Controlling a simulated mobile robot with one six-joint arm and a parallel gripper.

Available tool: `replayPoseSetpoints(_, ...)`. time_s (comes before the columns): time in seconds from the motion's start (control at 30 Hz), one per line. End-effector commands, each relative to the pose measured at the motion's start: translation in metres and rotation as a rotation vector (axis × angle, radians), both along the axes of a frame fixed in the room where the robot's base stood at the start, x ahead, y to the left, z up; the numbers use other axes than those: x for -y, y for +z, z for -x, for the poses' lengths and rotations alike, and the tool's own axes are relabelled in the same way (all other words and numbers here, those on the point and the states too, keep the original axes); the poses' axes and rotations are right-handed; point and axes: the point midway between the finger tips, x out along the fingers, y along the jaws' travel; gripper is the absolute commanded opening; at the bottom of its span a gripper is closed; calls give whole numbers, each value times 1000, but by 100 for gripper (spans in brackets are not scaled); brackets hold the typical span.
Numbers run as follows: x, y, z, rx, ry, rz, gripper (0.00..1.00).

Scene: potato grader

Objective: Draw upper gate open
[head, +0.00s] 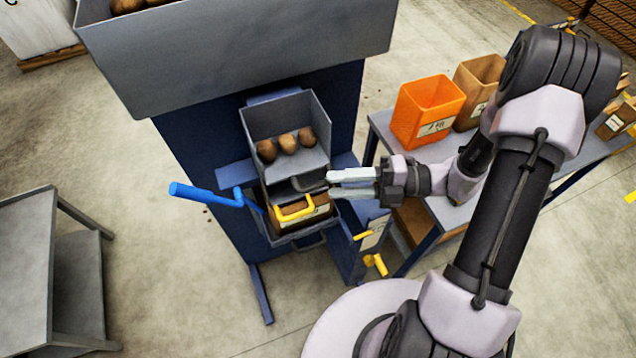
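The grader's grey tray (258,118) holds three potatoes (287,143) in a row. Just below its front lip is a dark grey handle (308,183), which looks like that of the upper gate. A yellow handle (295,210) sits lower, in front of a brown labelled box (318,212). My gripper (330,185) comes in from the right, with its fingers pointing left at the dark handle's right end. The fingers look apart, one above the other. Whether the handle lies between them or touches them is hard to tell.
A blue lever (205,194) sticks out left of the grader. Yellow handles (376,264) sit at its lower right. The large grey hopper (240,60) overhangs above. A table at right bears an orange bin (428,110) and a brown bin (480,85). A grey bench (28,240) stands left.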

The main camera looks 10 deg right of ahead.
Motion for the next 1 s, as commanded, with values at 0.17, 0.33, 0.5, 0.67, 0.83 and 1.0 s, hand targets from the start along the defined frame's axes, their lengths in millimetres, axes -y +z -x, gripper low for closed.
replayPoseSetpoints(0.17,-34,-4,-3,0,3,0,34)
replayPoseSetpoints(0.33,-48,-4,-5,1,2,1,34)
replayPoseSetpoints(0.5,-50,-4,-5,1,0,1,34)
replayPoseSetpoints(0.67,-49,-4,-5,2,1,1,22)
replayPoseSetpoints(0.83,-49,-4,-5,2,1,1,0)
replayPoseSetpoints(1.0,-49,-4,-5,2,1,1,0)
